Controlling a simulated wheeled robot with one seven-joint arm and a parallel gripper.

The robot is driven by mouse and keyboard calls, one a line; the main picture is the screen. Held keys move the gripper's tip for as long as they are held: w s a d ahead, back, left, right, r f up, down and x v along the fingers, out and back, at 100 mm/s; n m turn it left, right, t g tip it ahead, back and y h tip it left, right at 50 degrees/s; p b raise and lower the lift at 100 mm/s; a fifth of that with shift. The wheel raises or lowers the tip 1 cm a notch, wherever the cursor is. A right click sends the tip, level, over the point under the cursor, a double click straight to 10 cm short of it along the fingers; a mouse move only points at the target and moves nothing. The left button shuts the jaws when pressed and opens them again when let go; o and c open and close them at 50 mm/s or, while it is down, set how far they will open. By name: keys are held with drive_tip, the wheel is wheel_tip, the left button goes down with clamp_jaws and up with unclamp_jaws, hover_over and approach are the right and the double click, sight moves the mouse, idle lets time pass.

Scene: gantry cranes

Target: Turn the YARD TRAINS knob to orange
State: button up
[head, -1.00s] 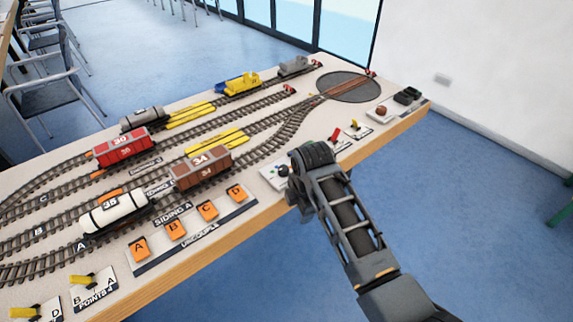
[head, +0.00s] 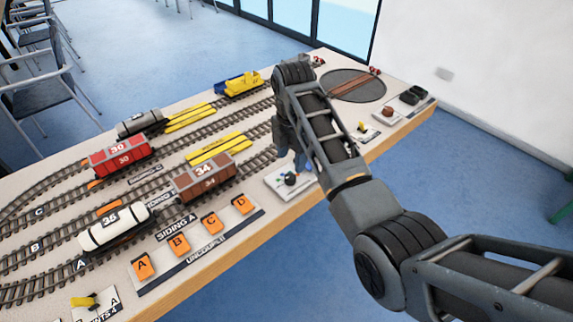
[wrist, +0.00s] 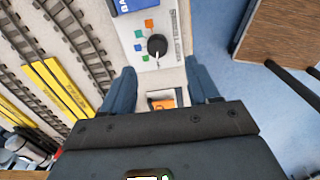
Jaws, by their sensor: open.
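The YARD TRAINS knob is a round black knob (wrist: 157,45) on a white panel (wrist: 165,20) in the wrist view. Several small coloured squares lie along its left side, with an orange square (wrist: 149,24) at the top. A pale mark shows at the knob's lower edge; I cannot tell surely which colour it points to. In the head view the knob (head: 290,179) is at the table's front edge. My gripper (wrist: 161,88) is open and empty, its blue fingers apart and the knob ahead between their lines. In the head view the gripper (head: 292,150) hangs just behind the knob, partly hidden by my arm.
Orange uncouple buttons (head: 179,245) are left of the knob panel. Wagons, including a brown one (head: 205,177), stand on the tracks behind. Yellow lever (head: 362,127) and turntable (head: 354,86) are to the right. A dark blue box (wrist: 130,5) lies beyond the knob.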

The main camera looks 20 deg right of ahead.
sight(290, 176)
drive_tip(key=shift+w+r, duration=0.1)
drive_tip(key=shift+w, duration=0.15)
wheel_tip(290, 176, down, 7)
drive_tip(key=shift+f, duration=0.2)
drive_tip(key=c, duration=1)
